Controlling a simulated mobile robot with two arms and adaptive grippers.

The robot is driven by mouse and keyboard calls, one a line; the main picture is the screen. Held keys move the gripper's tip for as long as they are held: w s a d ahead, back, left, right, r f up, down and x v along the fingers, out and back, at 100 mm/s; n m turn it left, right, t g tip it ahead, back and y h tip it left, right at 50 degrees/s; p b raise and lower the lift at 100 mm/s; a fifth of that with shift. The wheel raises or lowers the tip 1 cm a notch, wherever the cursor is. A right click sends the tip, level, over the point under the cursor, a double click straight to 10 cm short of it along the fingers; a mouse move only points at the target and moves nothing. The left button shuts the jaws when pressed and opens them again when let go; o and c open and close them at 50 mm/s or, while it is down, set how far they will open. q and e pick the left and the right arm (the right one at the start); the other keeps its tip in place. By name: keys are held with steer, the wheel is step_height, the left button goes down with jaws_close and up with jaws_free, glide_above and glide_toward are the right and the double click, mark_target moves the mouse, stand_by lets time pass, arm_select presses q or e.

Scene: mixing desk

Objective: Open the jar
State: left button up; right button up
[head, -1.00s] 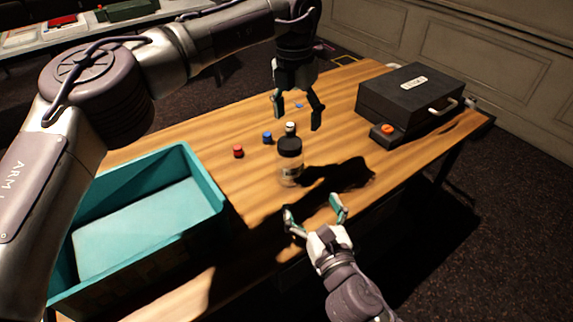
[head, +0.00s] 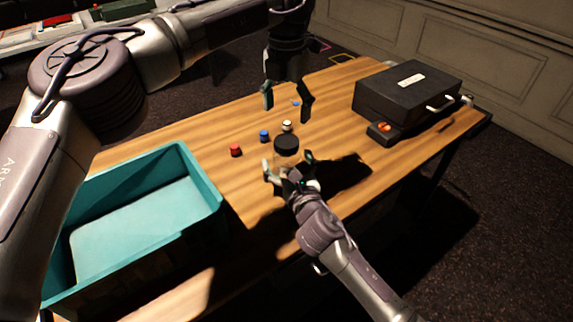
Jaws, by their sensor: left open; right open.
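The jar (head: 287,156) is a clear container with a black lid (head: 286,143), upright on the wooden desk. My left gripper (head: 287,104) is open, pointing down above and behind the lid, apart from it. My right gripper (head: 288,168) is open at the front of the jar, with its fingers at either side of the lower body. The fingers and hand hide the jar's lower part, and I cannot tell whether they touch it.
Red (head: 236,151), blue (head: 264,135) and white (head: 287,126) small pieces stand behind and left of the jar. A teal bin (head: 205,190) is at the left. A black case (head: 405,92) and a small box with an orange button (head: 383,130) are at the right.

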steer(key=shift+w, duration=0.25)
